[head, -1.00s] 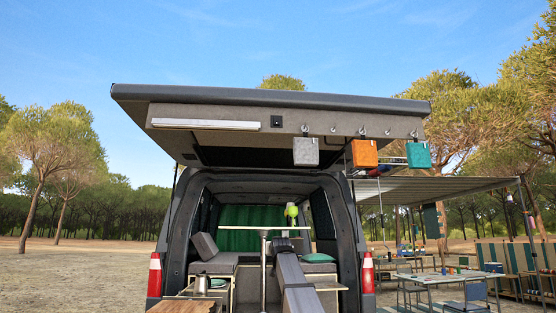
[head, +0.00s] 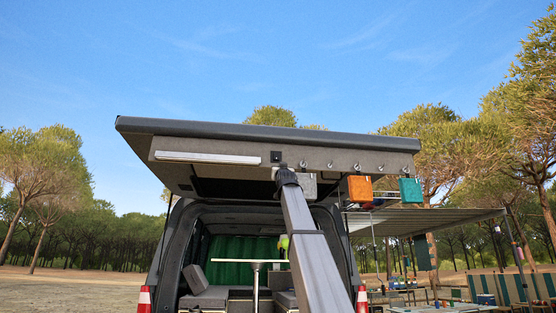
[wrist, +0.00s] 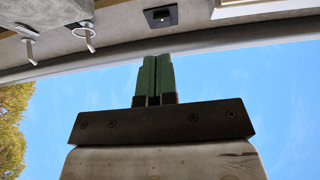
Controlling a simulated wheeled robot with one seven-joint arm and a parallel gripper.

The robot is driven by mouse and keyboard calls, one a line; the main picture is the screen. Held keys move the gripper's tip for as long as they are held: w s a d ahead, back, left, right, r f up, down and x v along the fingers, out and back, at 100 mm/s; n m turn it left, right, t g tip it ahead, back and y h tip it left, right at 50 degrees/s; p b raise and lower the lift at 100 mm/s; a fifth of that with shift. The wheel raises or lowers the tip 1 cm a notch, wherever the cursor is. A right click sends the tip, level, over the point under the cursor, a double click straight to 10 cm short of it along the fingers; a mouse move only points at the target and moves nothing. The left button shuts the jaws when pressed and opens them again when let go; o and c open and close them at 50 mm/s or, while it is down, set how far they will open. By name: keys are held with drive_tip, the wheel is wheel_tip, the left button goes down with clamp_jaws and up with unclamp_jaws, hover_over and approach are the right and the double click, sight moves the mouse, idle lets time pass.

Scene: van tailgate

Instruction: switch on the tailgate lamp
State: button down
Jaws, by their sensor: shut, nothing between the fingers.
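The tailgate lamp (head: 208,157) is a long pale bar on the underside of the raised tailgate, left of centre in the head view; I cannot tell that it is lit. A small dark square switch (head: 276,156) sits just right of the lamp. In the wrist view the switch (wrist: 160,17) is a dark plate with a small pale centre, and the lamp's end (wrist: 250,8) shows at top right. My gripper (wrist: 154,58), with green fingers, is shut and empty, its tips below the switch in the picture and apart from it. In the head view my arm hides the fingers.
Metal hooks (wrist: 86,37) line the tailgate right of the switch in the head view. A grey box, partly behind my arm, an orange box (head: 360,188) and a teal box (head: 411,191) hang there. An awning (head: 430,221) stands at right. Open sky lies beyond the tailgate edge.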

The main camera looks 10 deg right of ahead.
drive_tip(key=shift+t, duration=0.3)
drive_tip(key=r, duration=0.1)
drive_tip(key=s+r, duration=0.2)
drive_tip(key=r, duration=0.1)
drive_tip(key=shift+s, duration=0.25)
